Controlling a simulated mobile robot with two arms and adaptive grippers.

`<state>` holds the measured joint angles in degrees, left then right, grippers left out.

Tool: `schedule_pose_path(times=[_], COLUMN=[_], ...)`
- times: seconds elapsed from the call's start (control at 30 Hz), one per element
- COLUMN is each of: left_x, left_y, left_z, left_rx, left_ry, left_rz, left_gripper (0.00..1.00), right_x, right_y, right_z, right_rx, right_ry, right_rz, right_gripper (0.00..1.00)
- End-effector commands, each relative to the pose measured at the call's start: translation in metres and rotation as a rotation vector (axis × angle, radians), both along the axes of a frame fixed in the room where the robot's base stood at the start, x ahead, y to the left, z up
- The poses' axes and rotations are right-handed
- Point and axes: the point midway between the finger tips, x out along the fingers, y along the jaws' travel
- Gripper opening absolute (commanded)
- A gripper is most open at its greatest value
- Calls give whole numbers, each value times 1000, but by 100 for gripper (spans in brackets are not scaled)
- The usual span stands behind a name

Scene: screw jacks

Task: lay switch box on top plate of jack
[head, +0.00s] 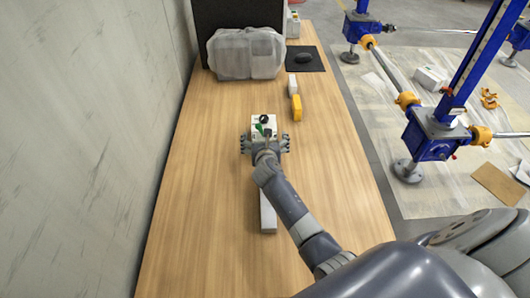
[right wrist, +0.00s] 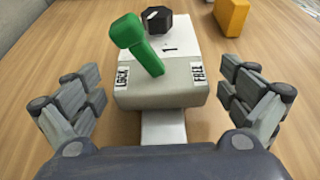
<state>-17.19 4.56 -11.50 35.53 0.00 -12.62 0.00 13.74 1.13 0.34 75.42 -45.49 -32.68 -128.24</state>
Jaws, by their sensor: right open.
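The switch box (head: 263,122) is a pale box with a green lever and a black knob, lying on the wooden table. In the right wrist view the switch box (right wrist: 185,88) shows its lever tilted left and small labels on its near edge. My right gripper (head: 265,143) is open at the box's near end, with one finger on each side. In the right wrist view gaps show between both fingers of the gripper (right wrist: 160,103) and the box. A blue screw jack (head: 430,148) stands on the floor at right. My left gripper is not in view.
A long pale bar (head: 268,215) lies under my right forearm. The wall (head: 80,150) borders the table's left side.

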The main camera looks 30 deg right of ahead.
Motion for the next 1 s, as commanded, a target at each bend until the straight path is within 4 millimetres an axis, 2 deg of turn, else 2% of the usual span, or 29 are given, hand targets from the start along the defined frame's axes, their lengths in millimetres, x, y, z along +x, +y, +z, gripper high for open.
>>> schedule_pose_path(times=[0.23,0.27,0.6,0.63,0.67,1.0], left_x=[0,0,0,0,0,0], left_y=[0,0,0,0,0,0], left_z=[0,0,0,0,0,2], left_rx=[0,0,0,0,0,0], left_ry=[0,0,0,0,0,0], left_rz=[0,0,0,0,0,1], left_gripper=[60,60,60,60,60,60], right_x=[1,1,1,3,3,3], right_y=[0,0,-1,-1,-1,-2], right_z=[0,0,0,4,4,10], right_rx=[0,0,0,-2,-2,-4], right_ry=[-1,-1,0,-8,-8,-8], right_rz=[0,0,0,1,1,1], right_gripper=[98,94,17,17,10,10])
